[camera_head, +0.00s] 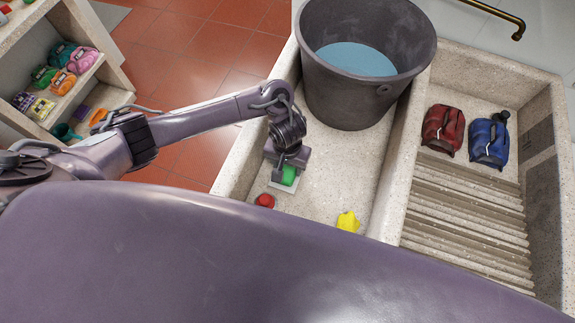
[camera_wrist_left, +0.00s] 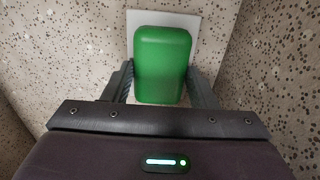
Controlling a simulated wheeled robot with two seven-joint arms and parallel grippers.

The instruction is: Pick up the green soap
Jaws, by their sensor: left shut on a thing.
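The green soap (camera_head: 288,175) is in the left basin of the stone washboard, at its left side. It also shows in the left wrist view (camera_wrist_left: 162,62) as a rounded green block over a white square plate (camera_wrist_left: 135,22). My left gripper (camera_head: 287,168) reaches down into the basin. In the left wrist view its two fingers (camera_wrist_left: 162,80) are shut on the soap, one on each side. I cannot tell whether the soap touches the plate or is just above it. My right gripper is not in view.
A red object (camera_head: 265,200) and a yellow object (camera_head: 347,221) lie in the same basin. A dark bucket of water (camera_head: 355,95) stands behind the gripper. The basin walls are close. Red (camera_head: 443,131) and blue (camera_head: 489,142) bundles sit by the ribbed slope. A shelf (camera_head: 110,95) stands at left.

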